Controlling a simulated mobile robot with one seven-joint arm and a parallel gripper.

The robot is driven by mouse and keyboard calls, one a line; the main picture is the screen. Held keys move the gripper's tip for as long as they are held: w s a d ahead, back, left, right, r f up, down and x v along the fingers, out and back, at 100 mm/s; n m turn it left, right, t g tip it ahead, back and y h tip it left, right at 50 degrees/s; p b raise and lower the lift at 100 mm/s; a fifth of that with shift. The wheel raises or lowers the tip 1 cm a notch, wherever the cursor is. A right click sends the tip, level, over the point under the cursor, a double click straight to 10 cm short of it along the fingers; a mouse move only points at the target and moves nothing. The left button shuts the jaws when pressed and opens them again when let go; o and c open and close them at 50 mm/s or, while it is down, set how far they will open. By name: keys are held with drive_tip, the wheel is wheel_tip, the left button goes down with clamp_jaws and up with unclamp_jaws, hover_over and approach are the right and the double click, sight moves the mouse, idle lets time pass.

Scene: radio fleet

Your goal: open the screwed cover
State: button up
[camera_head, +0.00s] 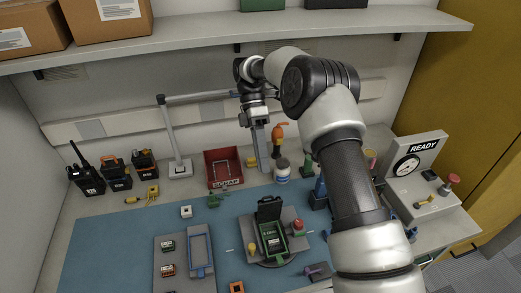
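A radio body with a green interior (271,241) sits in a grey fixture on the blue mat. A black cover (269,209) stands raised at its far end and looks swung up; screws on it are too small to make out. My arm reaches in from the bottom right, and its wrist hangs over the back of the bench. My gripper (262,147) points down behind the fixture, apart from the radio and cover. The fingers are too small and overlapped to show whether they are open or shut.
A red scrap bin (223,168) and a grey lamp stand (179,168) stand behind the mat. Several radios (87,178) stand at the left. A grey tray (184,262) lies left of the fixture. A READY gauge stand (415,167) is at the right. A shelf (200,42) hangs above.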

drive_tip(key=shift+v, duration=2)
drive_tip(key=shift+s, duration=0.1)
